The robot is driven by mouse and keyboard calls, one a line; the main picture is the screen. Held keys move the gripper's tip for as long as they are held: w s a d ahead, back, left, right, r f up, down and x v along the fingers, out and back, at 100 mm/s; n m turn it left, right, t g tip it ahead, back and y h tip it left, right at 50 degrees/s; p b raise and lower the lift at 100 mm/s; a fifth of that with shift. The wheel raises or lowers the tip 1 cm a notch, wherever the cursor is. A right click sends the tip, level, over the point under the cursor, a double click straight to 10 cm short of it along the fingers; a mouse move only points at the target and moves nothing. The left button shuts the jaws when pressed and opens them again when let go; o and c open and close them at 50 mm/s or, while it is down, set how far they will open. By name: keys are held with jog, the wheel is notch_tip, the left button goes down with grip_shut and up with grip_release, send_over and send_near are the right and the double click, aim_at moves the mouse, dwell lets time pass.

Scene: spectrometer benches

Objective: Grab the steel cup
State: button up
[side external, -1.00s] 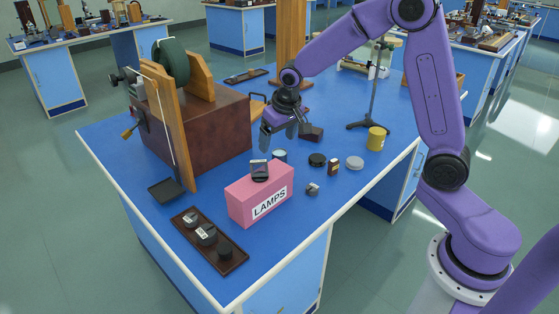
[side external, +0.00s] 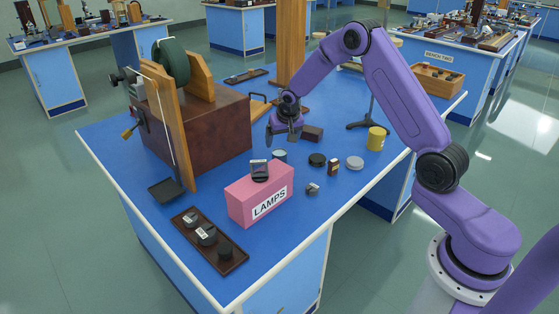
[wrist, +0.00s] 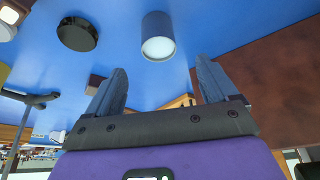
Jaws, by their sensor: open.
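The steel cup (side external: 279,156) is a small grey-blue cylinder on the blue bench top, just behind the pink LAMPS box, which hides its lower part in the side view. In the wrist view the grey cup (wrist: 157,37) shows a pale round end, beyond the fingertips and centred between them. My gripper (side external: 281,138) is open and empty, above and behind the cup in the side view, apart from it. Its two fingers (wrist: 160,75) also show in the wrist view.
The pink LAMPS box (side external: 258,195) with a dark item on top stands close in front. A black disc (side external: 317,160), small brown box (side external: 333,167), grey disc (side external: 355,163) and yellow tin (side external: 376,139) lie to the right. A large brown wooden block (side external: 205,140) stands left.

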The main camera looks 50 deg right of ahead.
aim_at(279, 152)
jog(key=shift+x, duration=5.3)
jog(key=shift+d, duration=0.1)
jog(key=c, duration=1.2)
